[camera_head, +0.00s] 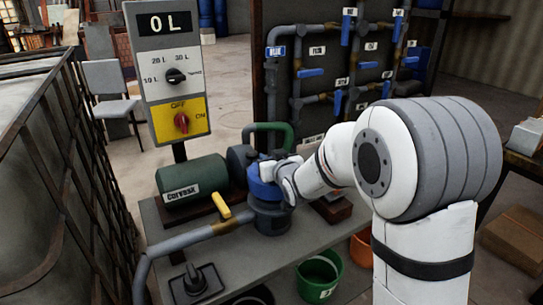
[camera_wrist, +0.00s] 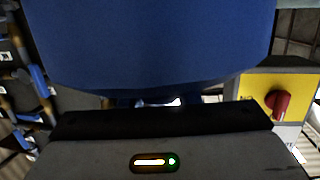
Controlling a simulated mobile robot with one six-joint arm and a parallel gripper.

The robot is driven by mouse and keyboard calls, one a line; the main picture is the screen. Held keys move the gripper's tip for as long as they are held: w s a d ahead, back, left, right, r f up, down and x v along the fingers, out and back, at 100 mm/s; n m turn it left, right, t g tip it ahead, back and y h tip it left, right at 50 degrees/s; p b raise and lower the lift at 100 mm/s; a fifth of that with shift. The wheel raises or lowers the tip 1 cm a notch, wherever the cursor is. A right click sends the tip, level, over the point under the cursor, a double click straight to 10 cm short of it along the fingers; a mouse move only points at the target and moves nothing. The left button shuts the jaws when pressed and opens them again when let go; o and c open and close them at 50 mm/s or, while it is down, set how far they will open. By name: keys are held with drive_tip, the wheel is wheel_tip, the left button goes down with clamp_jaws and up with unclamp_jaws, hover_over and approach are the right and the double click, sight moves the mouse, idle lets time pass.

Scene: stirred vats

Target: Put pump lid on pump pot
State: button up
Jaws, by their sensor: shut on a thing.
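The blue pump lid (camera_head: 262,188) is at the top of the grey-blue pump pot (camera_head: 271,219) in the head view. It fills the upper middle of the wrist view (camera_wrist: 160,40), very close to the camera. My gripper (camera_head: 273,172) is shut on the lid from its right side and top. Its fingertips are mostly hidden. The lid is above or on the pot's mouth; I cannot tell whether they touch. The pot stands upright on the grey bench, and its opening is hidden by the lid.
A dark green pump motor (camera_head: 198,181) lies behind left of the pot. A pipe with a yellow handle (camera_head: 221,213) runs left. A control panel (camera_head: 172,75) reads 0 L. A pipe board (camera_head: 340,60) stands behind. A green bucket (camera_head: 319,277) is in front.

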drive_tip(key=shift+f+b, duration=0.6)
drive_tip(key=shift+f, duration=0.95)
drive_tip(key=shift+s+b, duration=0.2)
drive_tip(key=shift+b, duration=0.5)
drive_tip(key=shift+f+b, duration=0.55)
drive_tip(key=shift+b, duration=0.05)
idle(0.3)
drive_tip(key=o, duration=0.8)
drive_tip(key=shift+c, duration=0.2)
drive_tip(key=b+v, duration=0.1)
drive_tip(key=v, duration=1)
drive_tip(key=shift+s+r, duration=0.1)
